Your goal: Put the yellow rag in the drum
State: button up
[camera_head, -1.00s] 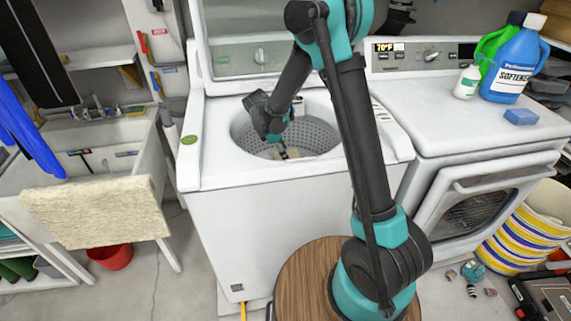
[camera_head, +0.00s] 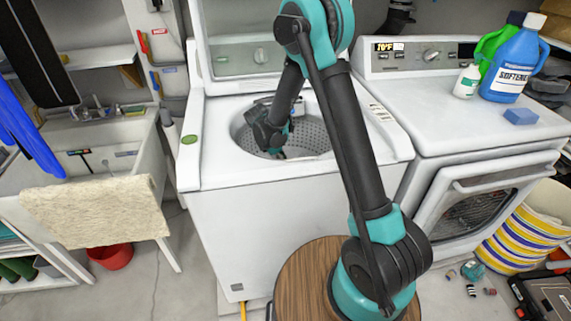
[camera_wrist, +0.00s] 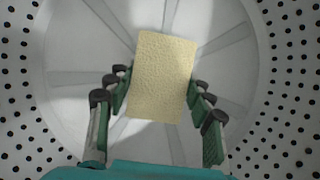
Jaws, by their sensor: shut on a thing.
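The yellow rag (camera_wrist: 162,78) is a small, pale yellow rectangle with a rough surface. It shows in the wrist view, between the fingers of my gripper (camera_wrist: 159,86). My gripper is shut on it, with a row of dark-tipped fingers on either side. The drum (camera_wrist: 285,95) has a perforated wall and a pale ribbed floor. In the head view, my gripper (camera_head: 279,153) reaches down inside the drum (camera_head: 315,138) of the open-topped white washer. The rag cannot be made out in that view. I cannot tell whether the rag touches the drum floor.
The washer's lid (camera_head: 240,62) stands open behind the drum. A dryer (camera_head: 450,115) on the right bears blue and green bottles and a blue sponge (camera_head: 521,117). A sink with a beige towel (camera_head: 95,212) is at the left.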

jog(key=shift+f, duration=0.25)
jog(key=o, duration=1.1)
jog(key=shift+o, duration=0.2)
jog(key=shift+r, duration=0.1)
jog(key=shift+r, duration=0.2)
jog(key=v, duration=1.2)
jog(key=shift+r, duration=0.4)
jog(key=shift+s+d, duration=0.15)
